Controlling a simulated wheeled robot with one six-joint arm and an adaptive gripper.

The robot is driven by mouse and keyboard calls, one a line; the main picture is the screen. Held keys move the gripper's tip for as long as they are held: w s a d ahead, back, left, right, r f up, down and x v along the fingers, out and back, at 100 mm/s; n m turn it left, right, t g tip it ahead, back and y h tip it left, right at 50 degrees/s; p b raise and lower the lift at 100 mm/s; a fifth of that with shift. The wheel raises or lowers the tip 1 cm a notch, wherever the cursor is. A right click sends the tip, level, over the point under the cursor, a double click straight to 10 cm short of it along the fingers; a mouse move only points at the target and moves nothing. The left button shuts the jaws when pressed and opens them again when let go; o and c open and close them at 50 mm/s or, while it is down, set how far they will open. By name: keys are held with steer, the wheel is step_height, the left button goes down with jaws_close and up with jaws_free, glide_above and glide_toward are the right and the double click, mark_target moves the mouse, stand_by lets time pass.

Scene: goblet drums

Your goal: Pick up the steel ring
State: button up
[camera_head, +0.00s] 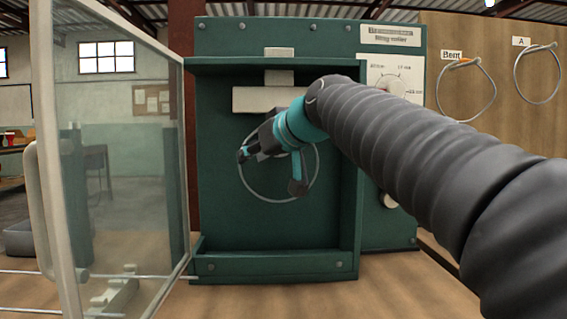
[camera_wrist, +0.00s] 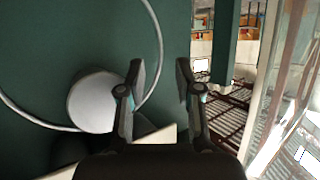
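A thin steel ring (camera_head: 262,197) is inside the open green machine, against its dark back panel and partly hidden by my gripper. In the wrist view the ring (camera_wrist: 161,50) curves around a pale round disc (camera_wrist: 98,102), and its right side passes between my fingertips in the picture. My gripper (camera_head: 270,171) is in front of the ring, and its two fingers stand apart. In the wrist view the gripper (camera_wrist: 160,76) is open. I cannot tell whether either finger touches the ring or how deep the ring lies between them.
The machine's green frame (camera_head: 347,215) surrounds the opening, with a ledge below. A glass door (camera_head: 115,170) stands open at left. A pale block (camera_head: 258,100) is above the ring. Two other wire rings hang on a board at right, labelled "Bent" (camera_head: 440,100) and "A" (camera_head: 516,82).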

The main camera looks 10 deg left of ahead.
mark_target(241, 172)
steer(key=shift+p+x, duration=0.35)
steer(key=shift+x, duration=3.15)
jaws_close()
steer(key=shift+d, duration=0.1)
